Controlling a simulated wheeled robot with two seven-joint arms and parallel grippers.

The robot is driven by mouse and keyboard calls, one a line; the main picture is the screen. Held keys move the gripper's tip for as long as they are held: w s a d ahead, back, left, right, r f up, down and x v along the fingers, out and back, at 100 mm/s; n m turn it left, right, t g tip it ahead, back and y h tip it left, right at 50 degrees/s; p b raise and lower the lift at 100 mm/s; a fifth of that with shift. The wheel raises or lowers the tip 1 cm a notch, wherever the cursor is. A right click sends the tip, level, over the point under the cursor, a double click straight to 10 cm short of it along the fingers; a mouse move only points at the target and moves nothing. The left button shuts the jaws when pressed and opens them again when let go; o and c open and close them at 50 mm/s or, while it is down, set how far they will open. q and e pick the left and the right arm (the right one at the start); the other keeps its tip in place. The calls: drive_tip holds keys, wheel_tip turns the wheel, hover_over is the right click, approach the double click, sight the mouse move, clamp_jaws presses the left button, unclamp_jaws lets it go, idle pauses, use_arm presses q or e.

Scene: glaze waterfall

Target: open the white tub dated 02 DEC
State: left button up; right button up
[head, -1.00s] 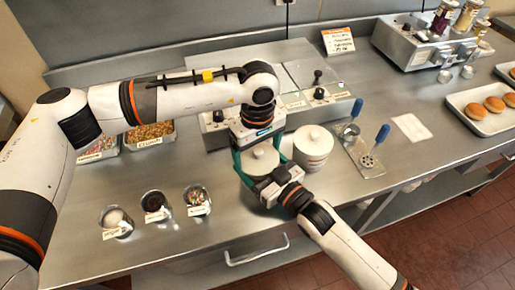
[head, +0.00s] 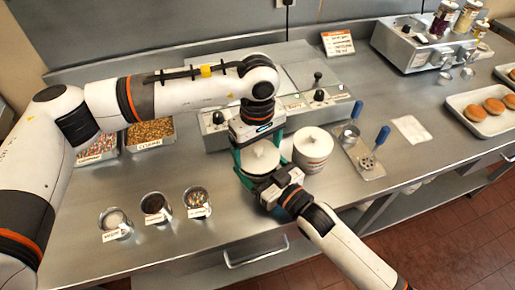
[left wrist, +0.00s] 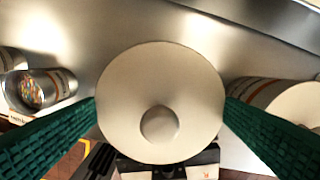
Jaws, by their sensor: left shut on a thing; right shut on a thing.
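A white tub with a round, knobbed lid (head: 264,158) is between my two grippers near the counter's front edge. My left gripper (head: 258,150) comes down from above, with its green fingers shut on opposite sides of the lid. In the left wrist view the lid (left wrist: 160,85) fills the middle between both fingers. My right gripper (head: 266,182) reaches in from the front and is shut on the tub's body, which is mostly hidden. A second white lidded tub (head: 313,150) stands just to the right. I cannot read a date on either tub.
Small metal cups of toppings (head: 155,208) stand to the left. A grey machine (head: 215,128) is behind. A stand with blue-handled tools (head: 366,163) is right of the second tub. A tray of buns (head: 480,118) is far right.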

sight(257, 148)
use_arm(q)
drive_tip(key=shift+r, duration=0.35)
drive_tip(key=shift+r, duration=2)
use_arm(e)
drive_tip(key=o, duration=1.3)
drive_tip(key=shift+s+d, duration=0.1)
